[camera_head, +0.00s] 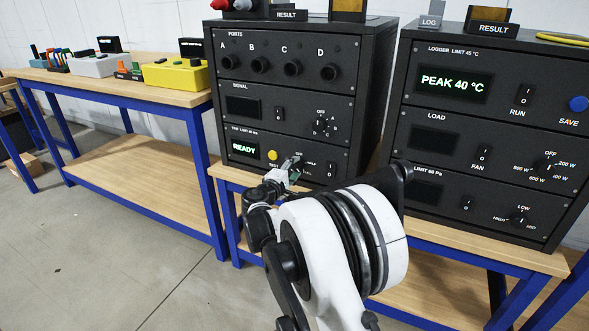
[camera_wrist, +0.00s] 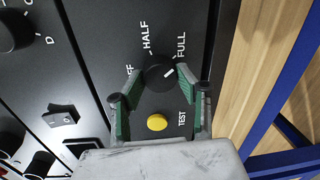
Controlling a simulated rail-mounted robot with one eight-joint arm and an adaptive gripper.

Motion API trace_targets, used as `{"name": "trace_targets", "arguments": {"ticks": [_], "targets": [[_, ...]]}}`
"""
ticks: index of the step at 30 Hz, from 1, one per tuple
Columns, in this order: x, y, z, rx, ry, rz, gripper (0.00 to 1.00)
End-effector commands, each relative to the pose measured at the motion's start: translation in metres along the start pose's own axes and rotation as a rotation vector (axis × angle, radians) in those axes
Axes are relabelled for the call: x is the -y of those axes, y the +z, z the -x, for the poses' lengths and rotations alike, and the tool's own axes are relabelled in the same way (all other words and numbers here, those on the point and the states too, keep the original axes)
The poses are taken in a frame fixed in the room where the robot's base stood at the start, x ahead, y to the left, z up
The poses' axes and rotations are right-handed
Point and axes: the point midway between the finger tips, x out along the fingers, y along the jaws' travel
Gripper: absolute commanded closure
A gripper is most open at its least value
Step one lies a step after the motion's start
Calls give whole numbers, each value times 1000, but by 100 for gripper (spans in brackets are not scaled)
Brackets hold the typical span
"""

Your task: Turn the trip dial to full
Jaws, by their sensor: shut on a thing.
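The trip dial (camera_wrist: 157,71) is a round black knob on the lower panel. My gripper (camera_wrist: 160,76) has its green-padded fingers on either side of the dial, shut on it. The dial's white mark points up and right, toward the FULL label (camera_wrist: 181,45). The HALF label is above the dial, and the OFF label is partly hidden by the left finger. The yellow TEST button (camera_wrist: 157,122) lies between the fingers, nearer the palm. In the head view my gripper (camera_head: 291,168) is at the lower panel and hides most of the dial.
A READY display (camera_head: 240,149) is left of the TEST button. A rocker switch (camera_head: 331,170) is just right of my gripper. A second rack (camera_head: 480,130) with PEAK 40 °C stands to the right. A workbench (camera_head: 150,86) with coloured boxes is to the left.

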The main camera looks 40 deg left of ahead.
Motion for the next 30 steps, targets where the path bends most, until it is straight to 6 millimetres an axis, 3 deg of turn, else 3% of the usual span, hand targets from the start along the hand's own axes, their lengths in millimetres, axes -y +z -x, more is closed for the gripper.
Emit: {"name": "trace_targets", "arguments": {"ticks": [5,6,10,20,23,30], "targets": [[0,-1,1,-1,0,0,93],[0,-1,1,-1,0,0,64],[0,0,0,-1,0,1,48],[0,0,4,-1,0,1,48],[0,0,15,-1,0,1,48],[0,-1,61,-2,0,1,48]]}}
